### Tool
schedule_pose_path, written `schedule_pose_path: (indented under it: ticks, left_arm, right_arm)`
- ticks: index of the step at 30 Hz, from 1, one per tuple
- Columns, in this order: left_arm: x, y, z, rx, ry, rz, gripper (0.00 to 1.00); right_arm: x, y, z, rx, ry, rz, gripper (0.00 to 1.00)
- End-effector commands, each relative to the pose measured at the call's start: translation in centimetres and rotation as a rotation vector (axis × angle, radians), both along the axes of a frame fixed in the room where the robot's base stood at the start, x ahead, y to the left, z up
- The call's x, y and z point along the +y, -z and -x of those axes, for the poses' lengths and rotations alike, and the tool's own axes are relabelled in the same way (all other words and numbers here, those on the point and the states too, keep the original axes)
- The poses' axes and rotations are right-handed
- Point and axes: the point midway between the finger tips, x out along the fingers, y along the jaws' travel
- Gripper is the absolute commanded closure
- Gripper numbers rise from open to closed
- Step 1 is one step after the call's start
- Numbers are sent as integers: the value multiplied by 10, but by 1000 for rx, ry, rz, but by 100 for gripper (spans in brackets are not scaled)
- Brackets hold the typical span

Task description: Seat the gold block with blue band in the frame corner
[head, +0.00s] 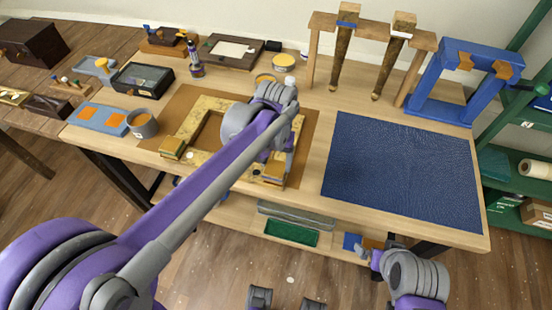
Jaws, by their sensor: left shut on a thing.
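The gilt frame (205,111) lies on a brown mat on the bench. One gold block (171,148) sits at its lower left corner. Another gold piece (274,172) shows at its lower right corner, just under my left gripper (274,164). My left arm reaches over the frame and hides much of its right side. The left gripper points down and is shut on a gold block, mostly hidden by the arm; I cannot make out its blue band. My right gripper (366,254) is low, in front of the bench edge, far from the frame; its fingers are too small to judge.
A blue mat (400,170) covers the bench's right side. Behind it stand a rack with legs (345,50) and a blue stand (460,80). A grey cup (142,124), a blue tray (100,119) and a dark box (142,79) lie left of the frame.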

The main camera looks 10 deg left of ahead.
Motion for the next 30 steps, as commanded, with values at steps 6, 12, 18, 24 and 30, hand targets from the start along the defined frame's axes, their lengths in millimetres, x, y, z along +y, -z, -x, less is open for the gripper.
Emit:
schedule_pose_path:
  ticks: [6, 12, 18, 24, 30]
  left_arm:
    - [0, 9, 0, 0, 0, 0, 86]
    - [0, 9, 0, -1, 0, 0, 86]
    - [0, 9, 0, 0, 0, 0, 86]
    - [0, 11, 0, 0, 0, 0, 86]
    - [0, 13, 0, 0, 0, 0, 86]
  right_arm:
    - [0, 6, 1, 2, 0, 0, 0]
    - [0, 6, 1, 2, 0, 0, 0]
    - [0, 6, 1, 2, 0, 0, 0]
    - [0, 7, 1, 2, 0, 0, 0]
    - [0, 8, 1, 3, 0, 0, 0]
